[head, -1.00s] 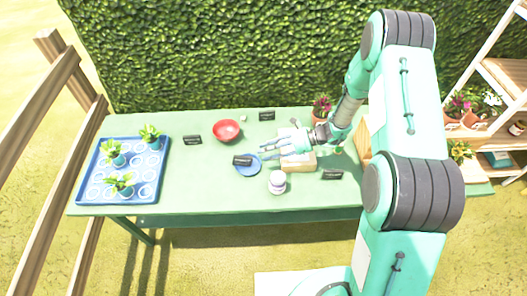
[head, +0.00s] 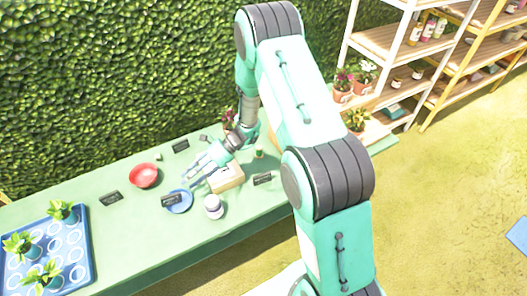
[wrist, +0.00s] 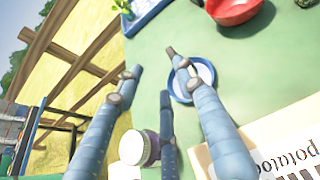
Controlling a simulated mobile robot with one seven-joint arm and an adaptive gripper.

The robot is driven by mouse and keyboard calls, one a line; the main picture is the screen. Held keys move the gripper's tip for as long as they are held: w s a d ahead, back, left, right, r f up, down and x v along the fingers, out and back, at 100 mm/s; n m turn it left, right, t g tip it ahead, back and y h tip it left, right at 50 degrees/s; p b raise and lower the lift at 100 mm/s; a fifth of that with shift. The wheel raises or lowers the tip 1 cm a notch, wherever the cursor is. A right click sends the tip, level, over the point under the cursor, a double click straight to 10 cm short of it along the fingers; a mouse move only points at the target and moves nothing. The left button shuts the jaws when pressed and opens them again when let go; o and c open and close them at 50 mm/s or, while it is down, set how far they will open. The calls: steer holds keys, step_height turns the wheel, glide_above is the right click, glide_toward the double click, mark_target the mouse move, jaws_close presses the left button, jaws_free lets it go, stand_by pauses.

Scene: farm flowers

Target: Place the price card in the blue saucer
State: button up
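The blue saucer (head: 184,208) lies on the green table near its front edge. A dark price card (head: 171,199) shows over the saucer's left part; I cannot tell whether it lies flat in it or leans on its rim. My gripper (head: 192,174) is just behind and above the saucer, apart from the card. In the wrist view its fingers (wrist: 153,68) are spread with nothing between them. The saucer also shows there (wrist: 207,72), partly covered by the right finger; the card cannot be made out.
Other cards (head: 110,197) and a red bowl (head: 145,175) are on the table. A blue plant tray (head: 76,265) is at left. A hedge (head: 100,80) stands behind.

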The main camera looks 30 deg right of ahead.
steer(key=s+d+r+n+g+h, duration=0.1)
steer(key=s+r+n+h, duration=0.3)
steer(key=r, duration=0.9)
steer(key=s+d+r+n+t+h, duration=0.3)
steer(key=s+d+r+n, duration=0.3)
steer(key=s+r, duration=0.7)
steer(key=s+d+r+n+t+h, duration=0.4)
steer(key=s+d+r+n+h, duration=0.2)
steer(key=s+d+r, duration=0.3)
steer(key=shift+s+d+r+n, duration=0.2)
steer(key=shift+s+r+n, duration=0.2)
steer(key=shift+s+r, duration=1.8)
steer(key=shift+o, duration=0.6)
steer(key=shift+s+f, duration=0.2)
steer(key=shift+f, duration=0.1)
